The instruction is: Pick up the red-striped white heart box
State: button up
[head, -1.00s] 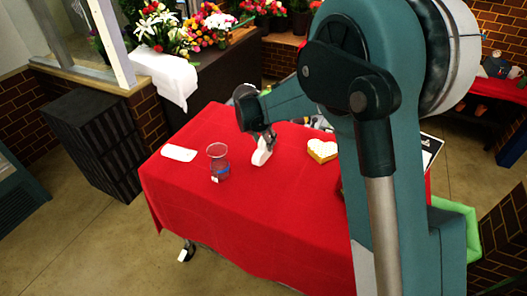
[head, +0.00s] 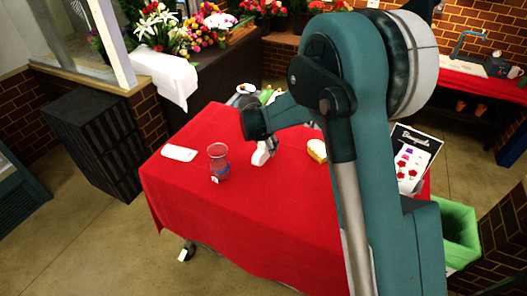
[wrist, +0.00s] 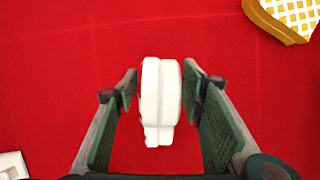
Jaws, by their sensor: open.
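A heart-shaped box with a white top and golden-yellow side (head: 318,150) lies on the red table, partly hidden by my arm. In the wrist view a golden box with a white lattice (wrist: 294,16) is cut off at the top right; I see no red stripes on it. My gripper (wrist: 161,84) is open over the table. A narrow white object (wrist: 160,104) lies between its fingers, with a gap on both sides. This white object also shows in the head view (head: 260,156). I cannot tell what it is.
A sign card (head: 413,158) and green bin (head: 459,235) are at right. The table's front is clear.

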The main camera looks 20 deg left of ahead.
jog(key=shift+c, duration=0.7)
jog(key=c, duration=0.9)
jog(key=shift+r, duration=0.15)
jog(key=shift+r, duration=4.85)
